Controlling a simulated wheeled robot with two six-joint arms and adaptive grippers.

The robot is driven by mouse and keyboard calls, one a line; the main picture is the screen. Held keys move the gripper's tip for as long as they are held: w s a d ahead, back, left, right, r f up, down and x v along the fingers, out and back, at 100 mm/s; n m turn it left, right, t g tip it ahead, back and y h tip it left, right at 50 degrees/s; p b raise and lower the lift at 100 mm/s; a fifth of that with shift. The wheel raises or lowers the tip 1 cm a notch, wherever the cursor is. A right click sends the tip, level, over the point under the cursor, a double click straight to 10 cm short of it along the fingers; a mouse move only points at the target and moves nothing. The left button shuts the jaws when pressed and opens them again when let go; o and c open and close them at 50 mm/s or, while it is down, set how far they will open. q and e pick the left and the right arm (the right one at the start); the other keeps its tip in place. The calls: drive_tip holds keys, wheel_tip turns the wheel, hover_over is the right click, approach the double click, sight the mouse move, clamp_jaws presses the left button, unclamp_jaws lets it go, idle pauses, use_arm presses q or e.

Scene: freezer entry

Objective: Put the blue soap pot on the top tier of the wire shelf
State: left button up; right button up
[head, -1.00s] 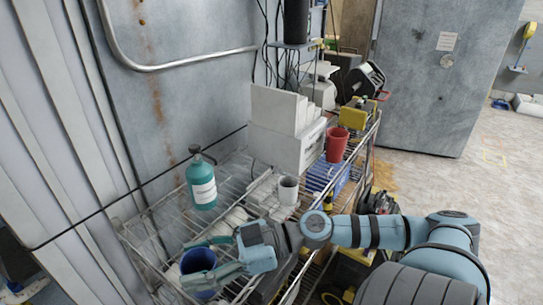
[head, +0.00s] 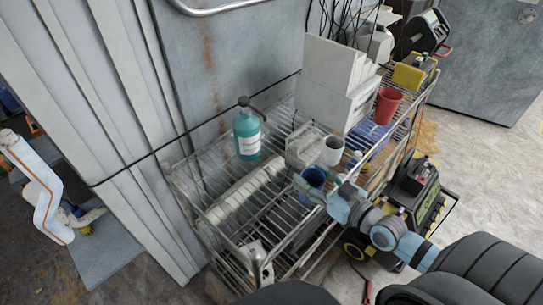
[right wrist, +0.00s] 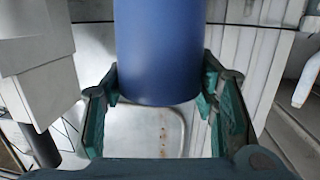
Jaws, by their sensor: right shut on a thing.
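The blue soap pot (head: 313,178) is at the right front part of the wire shelf (head: 205,205), just in front of a white mug (head: 332,151). It also shows in the right wrist view (right wrist: 160,50) as a plain blue cylinder between the fingers. My right gripper (head: 311,190) is shut on the pot's sides, with its arm coming in from the right. I cannot tell whether the pot's base touches the top tier or hangs above it. My left gripper is not in view.
A teal pump bottle (head: 247,135) stands on the top tier. White boxes (head: 335,85), a red cup (head: 387,105) and a yellow item (head: 410,76) stand farther back. Bare wire shows at the left front. A dark wheeled machine (head: 415,195) stands beside the shelf.

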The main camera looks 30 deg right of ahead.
drive_tip(key=b+x, duration=0.4)
drive_tip(key=x, duration=0.2)
drive_tip(key=b+x, duration=0.4)
drive_tip(key=x, duration=0.1)
drive_tip(key=f+b+x, duration=0.1)
drive_tip(key=b+x, duration=0.3)
drive_tip(key=x, duration=0.2)
drive_tip(key=shift+w+f+b, duration=0.15)
drive_tip(key=shift+w+b, duration=0.05)
drive_tip(key=shift+b, duration=0.1)
drive_tip(key=shift+s+f+b, duration=0.1)
drive_tip(key=shift+f+b, duration=0.25)
drive_tip(key=shift+r, duration=0.3)
drive_tip(key=o, duration=1.1)
drive_tip(key=shift+p, duration=0.3)
drive_tip(key=shift+o, duration=0.2)
